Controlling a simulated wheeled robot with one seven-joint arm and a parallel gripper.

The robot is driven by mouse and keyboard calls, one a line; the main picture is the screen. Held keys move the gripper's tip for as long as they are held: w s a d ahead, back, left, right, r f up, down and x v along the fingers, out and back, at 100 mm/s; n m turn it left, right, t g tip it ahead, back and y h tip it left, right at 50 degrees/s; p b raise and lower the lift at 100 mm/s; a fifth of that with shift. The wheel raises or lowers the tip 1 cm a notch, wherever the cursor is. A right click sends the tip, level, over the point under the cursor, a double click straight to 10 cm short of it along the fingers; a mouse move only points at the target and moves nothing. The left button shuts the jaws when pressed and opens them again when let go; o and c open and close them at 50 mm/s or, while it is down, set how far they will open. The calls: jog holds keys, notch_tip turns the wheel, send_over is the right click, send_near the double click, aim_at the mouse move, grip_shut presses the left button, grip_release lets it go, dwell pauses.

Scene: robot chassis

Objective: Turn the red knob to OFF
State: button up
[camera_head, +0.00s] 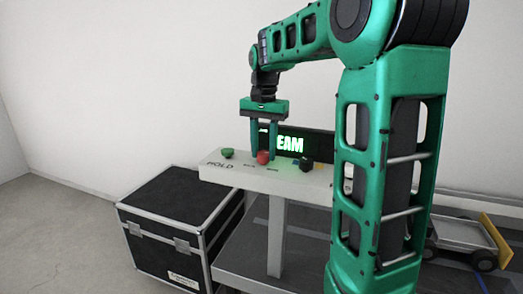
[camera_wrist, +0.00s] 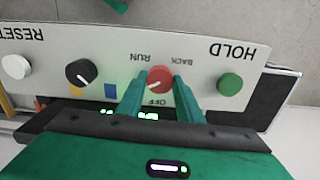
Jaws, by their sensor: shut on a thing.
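The red knob (camera_head: 263,157) stands on the white panel in the head view. In the wrist view the red knob (camera_wrist: 160,79) sits between the two green fingers of my gripper (camera_wrist: 160,84), which is shut on it. A white mark on the knob points toward the lower left in the wrist view. The upside-down OFF label (camera_wrist: 157,102) lies just below the knob there, RUN above left and BACK above right. In the head view my gripper (camera_head: 263,152) reaches straight down onto the knob.
A green button (camera_wrist: 230,84) by the HOLD label is beside the right finger. A black knob (camera_wrist: 78,74) and a white button (camera_wrist: 15,67) lie to the left. A lit green sign (camera_head: 292,143) stands behind the panel. A black case (camera_head: 175,225) is on the floor.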

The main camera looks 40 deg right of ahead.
aim_at(263, 153)
jog(key=shift+a+n, duration=0.1)
jog(key=shift+n, duration=0.3)
jog(key=n, duration=0.4)
jog(key=shift+w+n, duration=0.1)
jog(key=shift+n, duration=0.2)
jog(key=n, duration=0.6)
jog(key=shift+r, duration=0.1)
jog(key=shift+n, duration=0.3)
jog(key=o, duration=1)
jog(key=shift+o, duration=0.2)
notch_tip(263, 153, up, 10)
jog(key=shift+r, duration=0.25)
